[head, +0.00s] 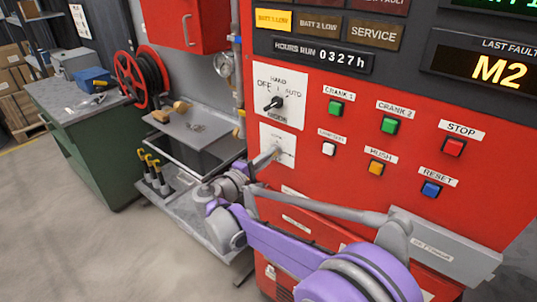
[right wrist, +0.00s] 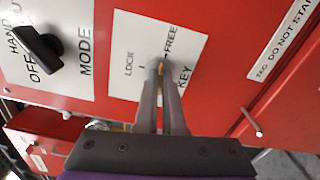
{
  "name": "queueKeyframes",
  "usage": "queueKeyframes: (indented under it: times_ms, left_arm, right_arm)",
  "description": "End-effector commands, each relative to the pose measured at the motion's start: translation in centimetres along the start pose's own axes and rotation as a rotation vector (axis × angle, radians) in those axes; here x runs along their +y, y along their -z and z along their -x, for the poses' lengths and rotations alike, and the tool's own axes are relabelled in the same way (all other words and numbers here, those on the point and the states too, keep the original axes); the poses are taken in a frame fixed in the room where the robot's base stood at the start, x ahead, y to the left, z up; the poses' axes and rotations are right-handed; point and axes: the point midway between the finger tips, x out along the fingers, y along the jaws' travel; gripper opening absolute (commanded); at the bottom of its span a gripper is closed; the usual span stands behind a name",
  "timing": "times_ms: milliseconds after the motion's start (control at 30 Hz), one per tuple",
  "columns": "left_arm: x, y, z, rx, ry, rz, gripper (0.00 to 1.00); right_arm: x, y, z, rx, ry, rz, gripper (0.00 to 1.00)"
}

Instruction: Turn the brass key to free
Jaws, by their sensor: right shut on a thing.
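The white KEY plate (head: 287,140) is on the red panel below the mode selector. In the right wrist view the plate (right wrist: 187,48) carries the labels LOCK and FREE. My right gripper (head: 272,153) reaches the plate from the lower left. In the right wrist view its two fingers (right wrist: 160,68) are close together at the plate, shut on the brass key. Only a small brass-coloured sliver of the key (right wrist: 162,69) shows between the fingertips. The fingers hide the rest, so I cannot tell which label the key points to. My left gripper is not in view.
The black mode selector (head: 274,103) is just above the key plate. White, orange, green, red and blue push buttons sit to its right, such as the white one (head: 328,148). A grey shelf (head: 205,130) and a green workbench (head: 85,140) stand to the left.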

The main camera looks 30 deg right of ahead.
Motion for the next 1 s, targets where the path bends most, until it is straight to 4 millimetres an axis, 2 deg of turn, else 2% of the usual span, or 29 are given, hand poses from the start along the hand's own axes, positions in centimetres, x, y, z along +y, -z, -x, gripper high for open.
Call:
queueKeyframes:
  times_ms: [400, 900, 1000]
  left_arm:
    - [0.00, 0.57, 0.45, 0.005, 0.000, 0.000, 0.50]
    - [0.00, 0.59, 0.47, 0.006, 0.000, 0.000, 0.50]
    - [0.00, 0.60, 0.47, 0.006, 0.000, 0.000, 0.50]
  right_arm:
    - [-0.05, 0.01, 0.01, 0.000, 0.001, -0.167, 0.00]
    - [-0.10, 0.01, 0.02, 0.000, 0.001, -0.185, 0.00]
    - [-0.10, 0.01, 0.02, 0.000, 0.001, -0.184, 0.21]
